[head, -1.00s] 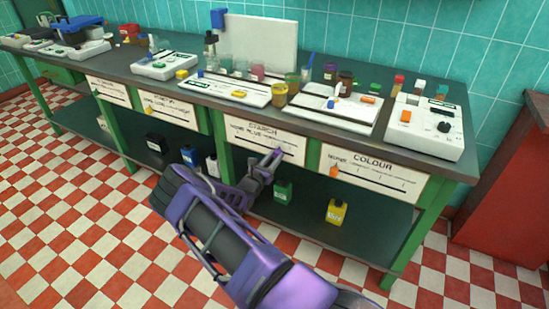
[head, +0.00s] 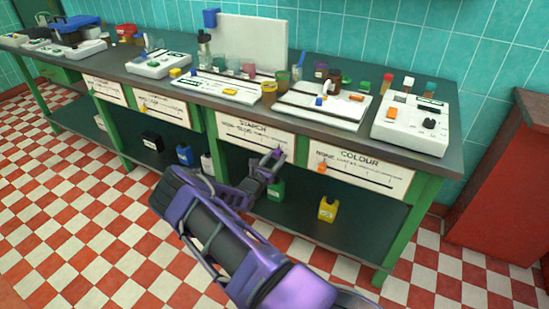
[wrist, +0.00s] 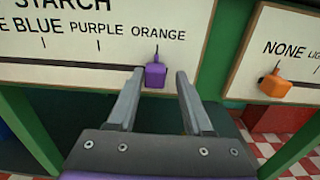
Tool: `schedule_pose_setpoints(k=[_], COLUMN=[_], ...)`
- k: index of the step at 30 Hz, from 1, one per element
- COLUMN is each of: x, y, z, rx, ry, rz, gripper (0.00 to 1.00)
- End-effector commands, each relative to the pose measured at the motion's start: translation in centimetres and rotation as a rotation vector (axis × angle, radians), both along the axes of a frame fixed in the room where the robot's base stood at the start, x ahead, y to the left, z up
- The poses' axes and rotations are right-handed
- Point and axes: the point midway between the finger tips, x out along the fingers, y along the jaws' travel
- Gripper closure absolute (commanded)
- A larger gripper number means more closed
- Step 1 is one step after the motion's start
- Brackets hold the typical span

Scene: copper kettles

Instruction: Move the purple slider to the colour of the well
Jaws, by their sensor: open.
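The purple slider (wrist: 156,75) is a small block with a thin pointer. It sits at the right end of the STARCH scale panel (wrist: 60,63), by the word ORANGE, right of PURPLE and BLUE. My gripper (wrist: 160,71) is open, with its two grey fingers on either side of the slider in the wrist view; I cannot tell whether they touch it. In the head view my gripper (head: 272,159) is at the right end of the STARCH panel (head: 245,130). White plates (head: 193,88) lie on the bench above; no well's colour can be read.
An orange slider (wrist: 274,84) sits on the COLOUR panel (head: 375,172) to the right, near NONE. A green bench leg (wrist: 222,55) stands between the panels. Bottles, including a yellow one (head: 327,209), stand on the lower shelf. The chequered floor in front is clear.

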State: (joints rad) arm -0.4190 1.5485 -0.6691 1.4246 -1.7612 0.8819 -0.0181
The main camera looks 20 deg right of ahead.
Motion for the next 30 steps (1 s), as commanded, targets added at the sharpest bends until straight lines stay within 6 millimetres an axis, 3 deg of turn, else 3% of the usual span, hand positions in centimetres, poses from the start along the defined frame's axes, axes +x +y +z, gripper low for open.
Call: schedule_pose_setpoints(k=[14,30], x=[-0.4,-7.9], y=[0.9,10.5], z=[0.1,0.2], rx=[0.0,0.001], ry=[0.0,0.0], rz=[0.004,0.005], gripper=[0.38,0.38])
